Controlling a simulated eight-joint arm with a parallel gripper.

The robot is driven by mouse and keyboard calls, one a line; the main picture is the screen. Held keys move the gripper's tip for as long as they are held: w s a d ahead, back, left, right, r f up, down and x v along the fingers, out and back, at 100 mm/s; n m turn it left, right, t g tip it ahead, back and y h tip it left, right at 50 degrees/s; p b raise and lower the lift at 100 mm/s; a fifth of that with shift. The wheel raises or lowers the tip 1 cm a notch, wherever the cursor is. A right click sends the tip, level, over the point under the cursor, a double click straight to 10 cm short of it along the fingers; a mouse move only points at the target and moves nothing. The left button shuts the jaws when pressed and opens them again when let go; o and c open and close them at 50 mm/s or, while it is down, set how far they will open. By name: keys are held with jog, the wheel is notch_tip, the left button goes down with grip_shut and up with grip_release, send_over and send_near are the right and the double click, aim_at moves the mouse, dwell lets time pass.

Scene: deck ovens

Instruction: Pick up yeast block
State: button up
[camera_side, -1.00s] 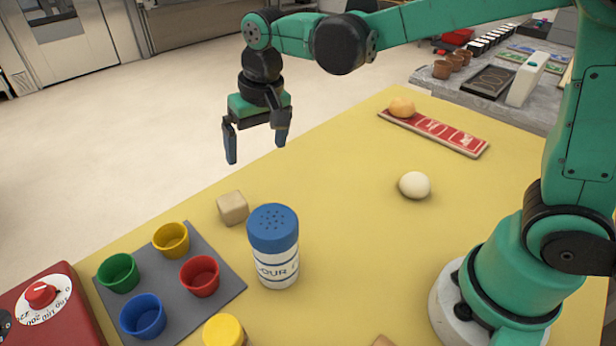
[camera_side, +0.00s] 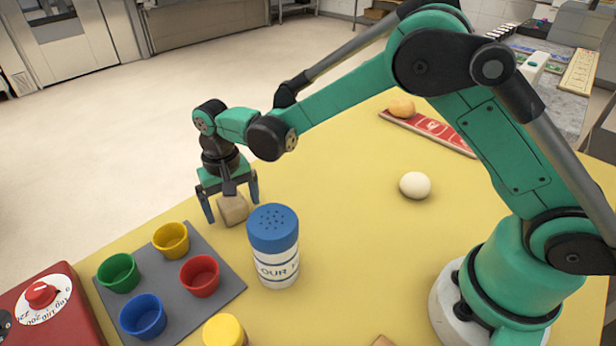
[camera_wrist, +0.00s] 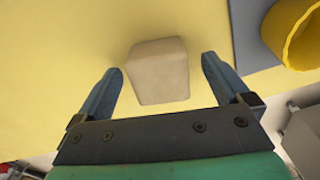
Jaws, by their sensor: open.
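The yeast block is a small beige cube (camera_side: 233,210) on the yellow table, behind the flour shaker in the side view. It also shows in the wrist view (camera_wrist: 158,72), lying between the two fingers and a little beyond them. My gripper (camera_side: 232,208) is open and low over the block, pointing down, with one finger on each side of it. In the wrist view my gripper (camera_wrist: 162,80) shows a gap between each finger and the block. Part of the block's top is hidden by the gripper in the side view.
A flour shaker with a blue lid (camera_side: 273,246) stands close to the block. A grey mat (camera_side: 220,268) with several coloured cups lies to the left. A white egg-like ball (camera_side: 415,185) and a red strip (camera_side: 440,133) are farther right. The middle of the table is clear.

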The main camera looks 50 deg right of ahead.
jog(key=c, duration=1.4)
